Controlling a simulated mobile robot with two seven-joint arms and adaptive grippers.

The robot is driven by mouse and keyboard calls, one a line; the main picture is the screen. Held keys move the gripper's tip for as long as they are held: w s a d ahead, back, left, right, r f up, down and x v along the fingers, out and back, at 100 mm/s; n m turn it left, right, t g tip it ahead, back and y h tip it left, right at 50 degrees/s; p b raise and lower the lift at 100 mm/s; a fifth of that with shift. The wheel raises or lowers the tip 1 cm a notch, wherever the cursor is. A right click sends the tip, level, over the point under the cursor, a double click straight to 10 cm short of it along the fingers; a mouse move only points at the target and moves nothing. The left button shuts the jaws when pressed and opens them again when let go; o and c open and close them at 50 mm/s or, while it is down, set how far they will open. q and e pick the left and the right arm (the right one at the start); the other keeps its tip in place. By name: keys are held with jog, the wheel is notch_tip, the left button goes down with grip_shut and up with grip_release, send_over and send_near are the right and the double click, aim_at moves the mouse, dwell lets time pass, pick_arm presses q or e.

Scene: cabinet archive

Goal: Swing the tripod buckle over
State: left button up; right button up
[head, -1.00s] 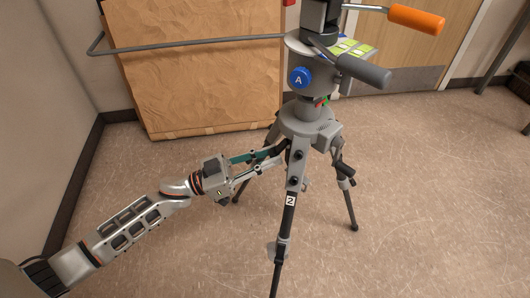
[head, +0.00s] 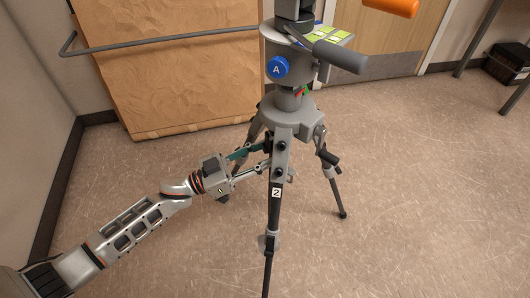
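The grey tripod (head: 291,116) stands upright on the floor, its dark-lower front leg (head: 274,210) marked with a "2" label. Black round fittings (head: 281,146) sit on the upper front leg, and a black clamp-like part (head: 328,157) is on the right leg. I cannot tell which part is the buckle. My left gripper (head: 264,156) reaches in from the left, its two fingers apart at the upper front leg. The fingertips overlap or pass behind the leg, so contact is unclear. My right gripper is not in view.
A long grey bar (head: 160,44) extends left in front of a brown paper-covered panel (head: 190,85). The floor (head: 420,200) at right is clear.

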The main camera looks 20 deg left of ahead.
pick_arm(q)
jog(key=r+p+v, duration=0.1)
jog(key=v, duration=0.5)
jog(key=shift+s+a+r, duration=0.3)
jog(key=shift+s+a, duration=0.1)
jog(key=shift+a, duration=0.1)
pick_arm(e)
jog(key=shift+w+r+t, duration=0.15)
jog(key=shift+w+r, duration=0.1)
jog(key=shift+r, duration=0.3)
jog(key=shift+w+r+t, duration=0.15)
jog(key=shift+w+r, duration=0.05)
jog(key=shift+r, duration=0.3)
pick_arm(q)
jog(key=v, duration=1.2)
